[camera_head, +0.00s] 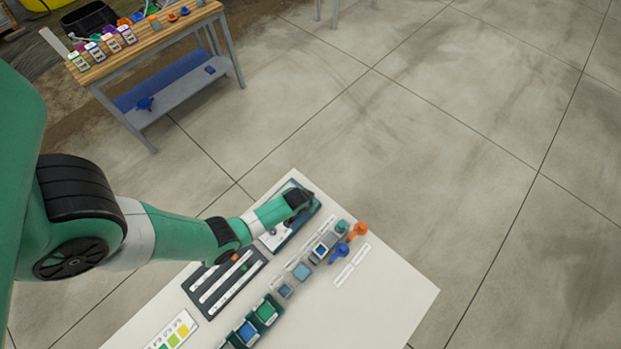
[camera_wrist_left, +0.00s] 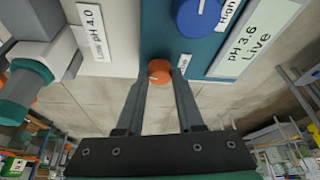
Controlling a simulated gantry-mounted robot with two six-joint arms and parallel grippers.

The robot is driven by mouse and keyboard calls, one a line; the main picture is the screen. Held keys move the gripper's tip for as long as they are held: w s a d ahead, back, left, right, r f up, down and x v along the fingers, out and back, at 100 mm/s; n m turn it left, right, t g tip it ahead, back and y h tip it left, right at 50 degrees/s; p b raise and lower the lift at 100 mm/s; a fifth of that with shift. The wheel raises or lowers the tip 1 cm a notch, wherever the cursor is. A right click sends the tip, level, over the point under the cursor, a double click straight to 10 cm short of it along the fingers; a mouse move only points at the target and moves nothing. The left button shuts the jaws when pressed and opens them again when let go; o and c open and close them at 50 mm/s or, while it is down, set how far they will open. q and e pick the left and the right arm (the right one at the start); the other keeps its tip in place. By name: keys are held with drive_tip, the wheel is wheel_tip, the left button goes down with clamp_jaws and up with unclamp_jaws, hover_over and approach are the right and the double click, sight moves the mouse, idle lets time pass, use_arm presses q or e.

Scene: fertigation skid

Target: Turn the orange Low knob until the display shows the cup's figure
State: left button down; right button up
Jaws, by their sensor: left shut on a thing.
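In the left wrist view the orange knob (camera_wrist_left: 159,72) sits on the blue panel (camera_wrist_left: 150,28) between my left gripper's (camera_wrist_left: 159,84) fingertips, which are shut on it. A small label beside it is partly hidden by the finger. A larger blue knob (camera_wrist_left: 198,16) is labelled High. The display (camera_wrist_left: 256,38) reads pH 3.6 Live. In the head view my left gripper (camera_head: 303,197) is over the panel (camera_head: 290,238) and hides the orange knob. My right gripper is not in view.
The white table (camera_head: 390,300) also holds a dark slotted board (camera_head: 206,293), a row of small cups and blocks (camera_head: 302,270), and orange (camera_head: 357,231) and blue (camera_head: 339,252) fittings. The table's right end is clear. A wooden bench (camera_head: 150,38) stands at the back left.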

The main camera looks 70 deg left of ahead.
use_arm(q)
drive_tip(key=m+h, duration=0.1)
drive_tip(key=m, duration=0.2)
drive_tip(key=shift+s+a+t, duration=0.1)
drive_tip(key=shift+t, duration=0.3)
drive_tip(key=m+h, duration=0.1)
drive_tip(key=m, duration=0.4)
drive_tip(key=shift+a+h, duration=0.15)
drive_tip(key=shift+h, duration=0.25)
drive_tip(key=m+h, duration=0.1)
drive_tip(key=m, duration=0.1)
drive_tip(key=shift+m, duration=0.3)
drive_tip(key=shift+a+m+h+p, duration=0.1)
drive_tip(key=shift+m+h+p, duration=0.4)
drive_tip(key=shift+m, duration=1.1)
drive_tip(key=shift+f, duration=0.1)
drive_tip(key=c, duration=0.5)
unclamp_jaws()
drive_tip(key=shift+c, duration=0.2)
